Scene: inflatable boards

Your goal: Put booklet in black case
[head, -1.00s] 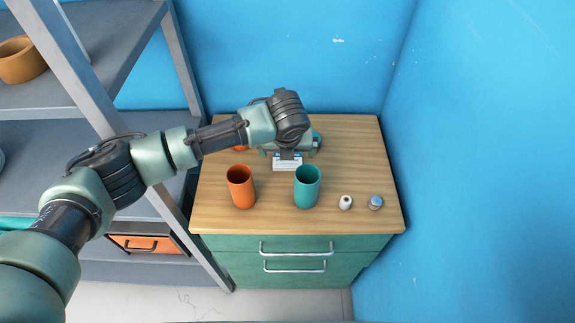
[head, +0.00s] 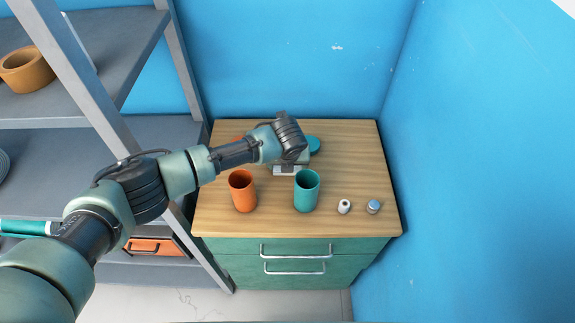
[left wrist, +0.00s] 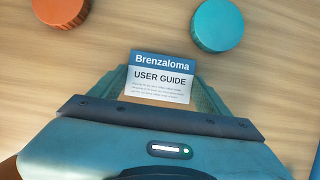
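The booklet, a white user guide with a blue title band (left wrist: 160,78), shows upright and readable in the left wrist view. In the head view only a pale strip of it (head: 285,170) shows below my left gripper (head: 290,158). In the left wrist view the green finger parts of my left gripper (left wrist: 158,100) show on both sides of the booklet. I cannot tell whether they are shut on it. No black case is recognisable in either view. My right gripper is not in view.
An orange cup (head: 242,192) and a teal cup (head: 306,192) stand in front of the gripper on the wooden top (head: 350,150). Two small items (head: 344,206) are at right. An orange round object (left wrist: 60,10) and a teal one (left wrist: 218,25) lie behind the booklet. Grey shelving (head: 105,75) stands left.

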